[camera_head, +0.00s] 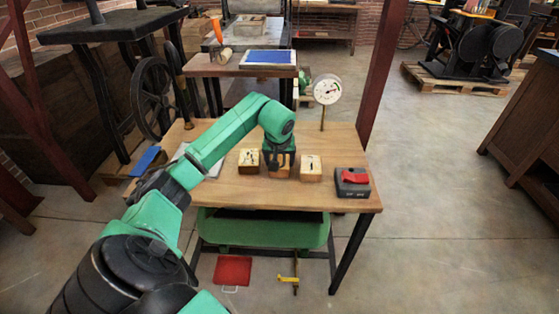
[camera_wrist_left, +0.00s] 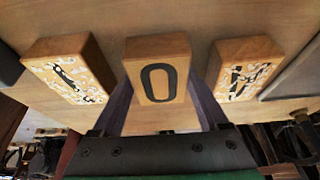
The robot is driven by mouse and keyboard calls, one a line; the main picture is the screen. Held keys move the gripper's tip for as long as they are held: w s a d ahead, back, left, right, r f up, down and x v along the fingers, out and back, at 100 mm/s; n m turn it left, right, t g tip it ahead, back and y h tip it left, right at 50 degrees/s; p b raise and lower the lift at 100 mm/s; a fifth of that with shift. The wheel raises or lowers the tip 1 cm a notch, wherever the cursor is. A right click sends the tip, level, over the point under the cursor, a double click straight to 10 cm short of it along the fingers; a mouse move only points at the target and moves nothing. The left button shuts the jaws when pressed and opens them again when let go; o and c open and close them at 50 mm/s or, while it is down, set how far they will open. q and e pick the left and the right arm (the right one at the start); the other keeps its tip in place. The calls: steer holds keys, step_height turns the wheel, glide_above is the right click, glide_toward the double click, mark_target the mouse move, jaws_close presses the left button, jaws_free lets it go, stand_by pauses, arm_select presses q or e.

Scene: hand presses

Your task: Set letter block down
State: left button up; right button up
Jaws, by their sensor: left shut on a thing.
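A wooden letter block with a dark O (camera_wrist_left: 157,70) is between the two fingers of my left gripper (camera_wrist_left: 160,84), which is shut on it. In the head view my left gripper (camera_head: 279,162) points down over the table and mostly hides this block (camera_head: 280,174). I cannot tell whether the block touches the tabletop. A second letter block (camera_head: 249,161) stands to its left and a third letter block (camera_head: 310,168) to its right, with small gaps. The left one (camera_wrist_left: 68,68) and right one (camera_wrist_left: 243,68) have white-speckled faces in the wrist view. My right gripper is not in view.
The wooden table (camera_head: 230,195) is bare in front of the blocks. A dark box with a red switch (camera_head: 352,181) sits at its right end. A round dial gauge (camera_head: 327,90) rises on a thin stem behind the blocks. White sheets lie left, partly behind my arm.

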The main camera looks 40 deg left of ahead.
arm_select(q)
steer(key=o, duration=1.4)
steer(key=shift+c, duration=0.2)
steer(key=shift+r, duration=0.3)
steer(key=v, duration=1.1)
steer(key=shift+s+r+p, duration=0.15)
steer(key=shift+r+p, duration=0.15)
steer(key=shift+p, duration=0.15)
steer(key=shift+d+f, duration=0.1)
